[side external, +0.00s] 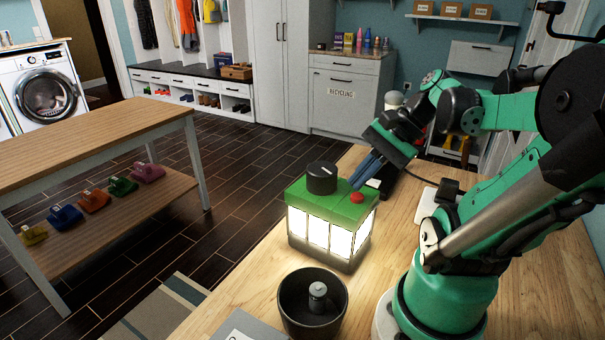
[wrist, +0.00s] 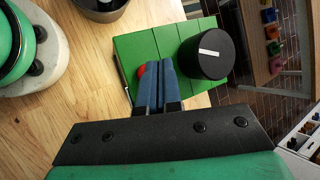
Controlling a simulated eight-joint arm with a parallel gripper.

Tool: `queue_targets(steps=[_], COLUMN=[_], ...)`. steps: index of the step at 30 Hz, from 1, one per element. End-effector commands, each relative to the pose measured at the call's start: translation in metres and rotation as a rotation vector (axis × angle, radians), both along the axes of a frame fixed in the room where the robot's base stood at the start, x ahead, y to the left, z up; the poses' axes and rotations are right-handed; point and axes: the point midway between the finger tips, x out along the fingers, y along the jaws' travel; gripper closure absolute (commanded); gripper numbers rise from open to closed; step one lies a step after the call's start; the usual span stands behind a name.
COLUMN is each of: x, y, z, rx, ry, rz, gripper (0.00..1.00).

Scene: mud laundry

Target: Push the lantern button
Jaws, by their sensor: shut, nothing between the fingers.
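The lantern (side external: 330,213) stands upright on the wooden worktop, with a green top, a dark base and lit white panels. A black round knob (side external: 322,178) with a white mark sits on its top. The red button (side external: 357,197) is on the green top near the right corner. In the wrist view, the green top (wrist: 150,45), knob (wrist: 205,57) and part of the red button (wrist: 141,70) show. My gripper (side external: 364,176) is shut and empty, blue fingers pointing down near the button. In the wrist view my gripper (wrist: 157,65) partly covers the button; I cannot tell whether they touch.
A dark round bowl-like container (side external: 312,302) with a post inside stands in front of the lantern. A small dark object with a white top (side external: 376,184) lies behind it. The worktop (side external: 235,290) is clear to the lantern's left.

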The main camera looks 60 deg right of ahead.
Motion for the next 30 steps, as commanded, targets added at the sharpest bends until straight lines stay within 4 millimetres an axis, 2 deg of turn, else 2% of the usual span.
queue_targets(steps=[15,30], x=[0.0,0.0], y=[0.0,0.0], z=[0.01,0.061], rx=[0.0,0.0], ry=[0.0,0.0], rz=[0.0,0.0], gripper=[1.0,1.0])
